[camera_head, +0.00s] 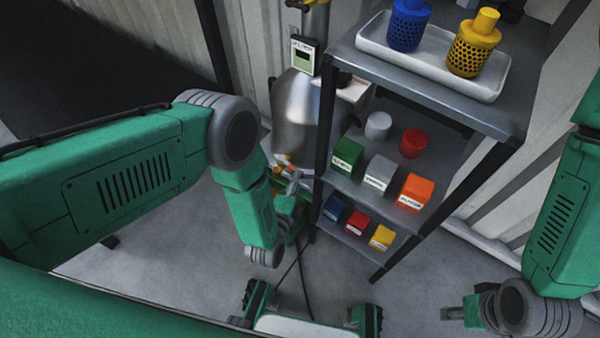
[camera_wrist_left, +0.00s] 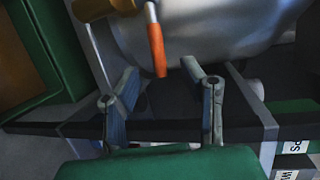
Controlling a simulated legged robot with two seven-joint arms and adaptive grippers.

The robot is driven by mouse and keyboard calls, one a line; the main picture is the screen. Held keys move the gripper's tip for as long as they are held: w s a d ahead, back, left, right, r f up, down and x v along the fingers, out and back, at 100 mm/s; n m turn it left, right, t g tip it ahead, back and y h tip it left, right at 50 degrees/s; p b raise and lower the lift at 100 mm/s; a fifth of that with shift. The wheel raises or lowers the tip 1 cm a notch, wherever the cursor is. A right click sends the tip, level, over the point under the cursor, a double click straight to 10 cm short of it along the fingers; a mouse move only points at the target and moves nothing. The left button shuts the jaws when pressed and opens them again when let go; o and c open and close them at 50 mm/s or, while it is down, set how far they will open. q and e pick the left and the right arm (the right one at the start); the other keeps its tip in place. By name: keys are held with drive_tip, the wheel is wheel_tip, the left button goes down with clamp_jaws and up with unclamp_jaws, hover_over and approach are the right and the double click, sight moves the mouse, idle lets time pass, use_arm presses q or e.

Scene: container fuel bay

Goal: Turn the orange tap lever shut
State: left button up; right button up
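The orange tap lever (camera_wrist_left: 157,48) hangs down from a brass-coloured tap (camera_wrist_left: 105,8) in front of a silver tank (camera_wrist_left: 200,30). In the left wrist view its lower end reaches between the fingertips of my left gripper (camera_wrist_left: 160,69), with a gap on each side. The gripper is open and I see no clear contact. In the head view my left gripper (camera_head: 290,183) is low beside the tank (camera_head: 295,105), and the tap there is small and partly hidden. My right gripper (camera_head: 455,313) is at the lower right, far from the tap; its fingers are hard to make out.
A dark metal shelf rack (camera_head: 430,95) stands right of the tank, holding a white tray (camera_head: 435,62) with blue and yellow filters and several coloured boxes below. A small display (camera_head: 303,56) is above the tank.

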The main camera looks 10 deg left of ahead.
use_arm(q)
drive_tip(key=d+v, duration=0.1)
drive_tip(key=v, duration=0.6)
drive_tip(key=shift+s+a, duration=0.45)
drive_tip(key=shift+a, duration=0.1)
drive_tip(key=c, duration=0.6)
drive_tip(key=a+g, duration=0.1)
drive_tip(key=w+a+r+m+g+h, duration=0.1)
drive_tip(key=a, duration=0.1)
drive_tip(key=w+a+m+g+p, duration=0.1)
drive_tip(key=a, duration=0.1)
drive_tip(key=shift+w+a+r, duration=0.15)
drive_tip(key=shift+a+r, duration=0.05)
drive_tip(key=shift+r, duration=0.15)
clamp_jaws()
wheel_tip(320, 180, up, 4)
drive_tip(key=s+a+m+g+h, duration=0.2)
drive_tip(key=s+g, duration=0.1)
drive_tip(key=g, duration=0.1)
drive_tip(key=w+d+r+b+x, duration=0.1)
drive_tip(key=b+x, duration=0.4)
drive_tip(key=x, duration=0.8)
drive_tip(key=shift+d+r+m+h+b, duration=0.3)
drive_tip(key=shift+r+h+b, duration=0.05)
drive_tip(key=shift+r+h, duration=0.05)
